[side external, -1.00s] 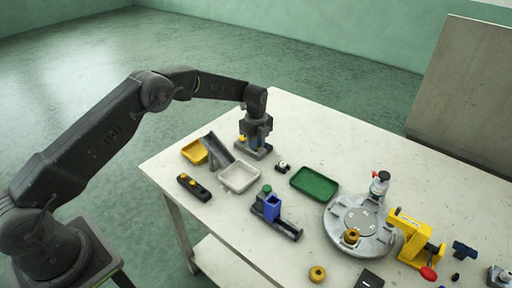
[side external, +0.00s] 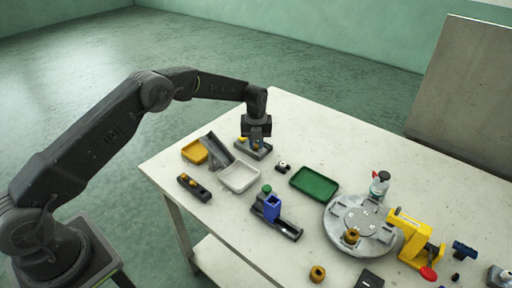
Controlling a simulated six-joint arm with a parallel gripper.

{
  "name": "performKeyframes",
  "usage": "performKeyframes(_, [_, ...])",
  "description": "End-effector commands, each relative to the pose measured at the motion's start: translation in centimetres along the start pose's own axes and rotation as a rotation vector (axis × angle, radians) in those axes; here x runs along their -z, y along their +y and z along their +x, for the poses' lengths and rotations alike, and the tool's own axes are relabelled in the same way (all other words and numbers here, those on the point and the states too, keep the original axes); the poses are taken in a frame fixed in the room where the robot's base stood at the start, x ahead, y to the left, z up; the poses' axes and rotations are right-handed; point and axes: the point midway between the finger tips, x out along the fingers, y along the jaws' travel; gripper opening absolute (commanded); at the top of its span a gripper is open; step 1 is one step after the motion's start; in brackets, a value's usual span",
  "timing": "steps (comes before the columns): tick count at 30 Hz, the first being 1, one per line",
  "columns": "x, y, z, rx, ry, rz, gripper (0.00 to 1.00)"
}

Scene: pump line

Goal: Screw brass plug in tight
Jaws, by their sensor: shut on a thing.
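My gripper (side external: 257,142) points down over a small grey block fixture (side external: 264,153) near the far left part of the table. It is shut on what seems to be the brass plug, which the fingers and their shadow mostly hide. I cannot tell how deep the plug sits. A small yellow part (side external: 243,140) shows on the fixture just left of the fingers.
Left of the fixture are a yellow tray (side external: 187,157), a grey chute (side external: 214,144) and a white tray (side external: 255,176). A green tray (side external: 315,182), blue stand (side external: 272,208), round grey turntable (side external: 335,221) and yellow clamp (side external: 417,243) stand to the right.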

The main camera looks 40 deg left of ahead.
Motion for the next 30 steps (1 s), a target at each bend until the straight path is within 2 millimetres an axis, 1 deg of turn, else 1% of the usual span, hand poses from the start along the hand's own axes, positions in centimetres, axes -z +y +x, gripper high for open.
performKeyframes(2, [0.1, -0.1, 0.0, 0.001, 0.0, -0.001, 0.02])
performKeyframes(3, [0.1, -0.1, 0.0, 0.001, 0.0, -0.001, 0.22])
performKeyframes(7, [0.0, -0.1, 0.0, 0.001, 0.0, -0.002, 0.34])
performKeyframes(17, [0.0, 0.0, -0.3, 0.001, 0.0, -0.003, 0.34])
performKeyframes(30, [0.0, 0.0, -3.5, 0.001, -0.001, -0.004, 0.34])
